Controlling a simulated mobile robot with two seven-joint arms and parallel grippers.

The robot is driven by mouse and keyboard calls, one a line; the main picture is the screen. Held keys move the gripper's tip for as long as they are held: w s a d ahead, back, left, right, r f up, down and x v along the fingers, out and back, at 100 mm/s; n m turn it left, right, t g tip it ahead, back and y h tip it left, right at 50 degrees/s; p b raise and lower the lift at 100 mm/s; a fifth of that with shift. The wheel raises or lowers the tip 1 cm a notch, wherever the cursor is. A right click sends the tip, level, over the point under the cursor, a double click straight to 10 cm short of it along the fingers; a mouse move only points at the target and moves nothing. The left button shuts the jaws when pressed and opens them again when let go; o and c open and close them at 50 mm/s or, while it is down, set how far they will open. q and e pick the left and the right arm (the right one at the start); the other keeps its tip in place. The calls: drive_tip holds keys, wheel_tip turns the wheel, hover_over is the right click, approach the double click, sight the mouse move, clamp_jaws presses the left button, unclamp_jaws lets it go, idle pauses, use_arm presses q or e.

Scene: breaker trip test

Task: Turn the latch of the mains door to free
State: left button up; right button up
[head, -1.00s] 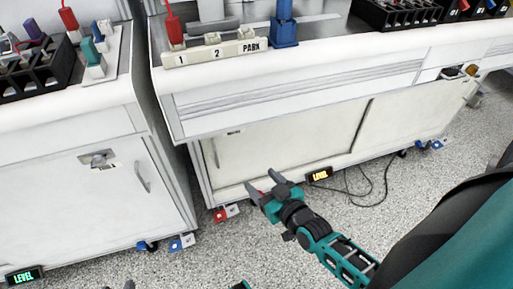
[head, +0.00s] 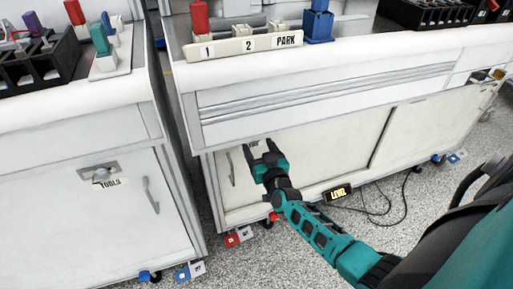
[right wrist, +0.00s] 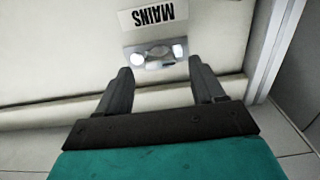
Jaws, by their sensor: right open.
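The mains door (head: 300,170) is the pale panel on the front of the middle cabinet. In the right wrist view its label reads MAINS (right wrist: 153,15), upside down. The latch (right wrist: 157,53) sits by that label, a small metal plate with a bright knob-like end at each side. My right gripper (head: 262,147) is open and empty, up near the top left of the door. In the right wrist view its two fingers (right wrist: 160,75) stand on either side of the latch; I cannot tell whether they touch it. In the head view the gripper and counter edge hide the latch. My left gripper is out of view.
A vertical door handle (head: 231,168) is just left of my right gripper. The counter edge (head: 330,55) overhangs above. A TOOLS door (head: 80,220) with its own latch (head: 100,172) is at left.

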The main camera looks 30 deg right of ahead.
drive_tip(key=shift+x, duration=1.2)
drive_tip(key=shift+a, duration=0.1)
drive_tip(key=shift+c, duration=1.1)
drive_tip(key=c, duration=0.8)
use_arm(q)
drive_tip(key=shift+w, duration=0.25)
use_arm(e)
drive_tip(key=shift+c, duration=0.2)
